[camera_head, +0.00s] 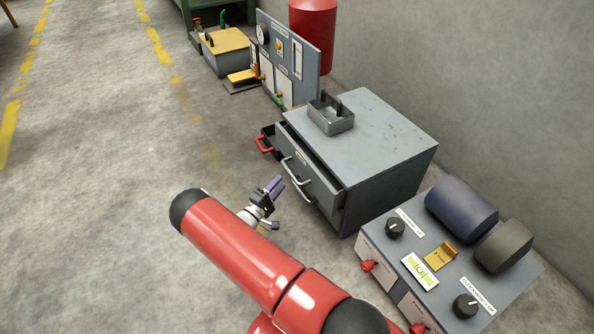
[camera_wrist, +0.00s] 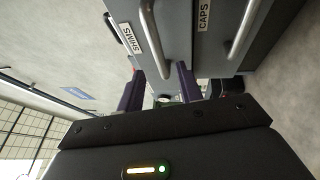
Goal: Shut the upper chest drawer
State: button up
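The grey chest (camera_head: 385,165) stands right of centre in the head view. Its upper drawer (camera_head: 318,182) is pulled partway out, with a dark gap behind its front and a pale bar handle (camera_head: 297,171). The wrist view shows two grey fronts, one labelled SHIMS (camera_wrist: 130,38) and one labelled CAPS (camera_wrist: 204,14), each with a metal handle; I cannot tell there which is upper. My gripper (camera_head: 275,184) is just in front of the drawer, near its handle and apparently not touching. Its purple fingers (camera_wrist: 158,90) are apart with nothing held between them.
A metal tray with a handle (camera_head: 331,115) sits on the chest top. A red-handled black item (camera_head: 264,143) is at the chest's far side. A control console (camera_head: 450,260) stands at the near right. A gauge panel (camera_head: 288,60) stands behind. The floor at left is clear.

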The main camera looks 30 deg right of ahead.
aim_at(290, 171)
jog(key=x, duration=0.7)
grip_shut()
